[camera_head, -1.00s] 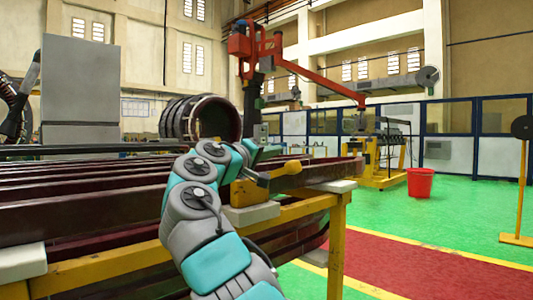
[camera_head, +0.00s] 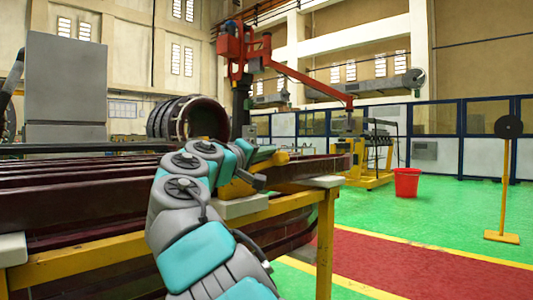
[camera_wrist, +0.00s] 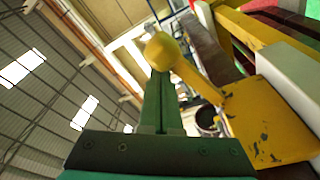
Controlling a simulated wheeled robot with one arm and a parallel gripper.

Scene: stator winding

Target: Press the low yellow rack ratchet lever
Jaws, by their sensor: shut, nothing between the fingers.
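The yellow lever ends in a round knob (camera_head: 281,158) at the near corner of the rack, low beside my wrist. In the wrist view the knob (camera_wrist: 162,51) sits right at the ends of my fingers, and its arm (camera_wrist: 200,82) slopes down right to a scuffed yellow plate (camera_wrist: 268,122). My gripper (camera_wrist: 160,78) is shut, its green fingers together and empty. In the head view my gripper (camera_head: 268,152) is small, just above and left of the knob. The fingertips overlap the knob in the picture; I cannot tell whether they touch it.
The yellow rack frame (camera_head: 326,235) carries long dark red bars (camera_head: 85,195) with pale pads (camera_head: 240,206). A red bucket (camera_head: 406,182) and a yellow stand (camera_head: 503,205) are on the open floor to the right. A large dark ring (camera_head: 200,118) is behind.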

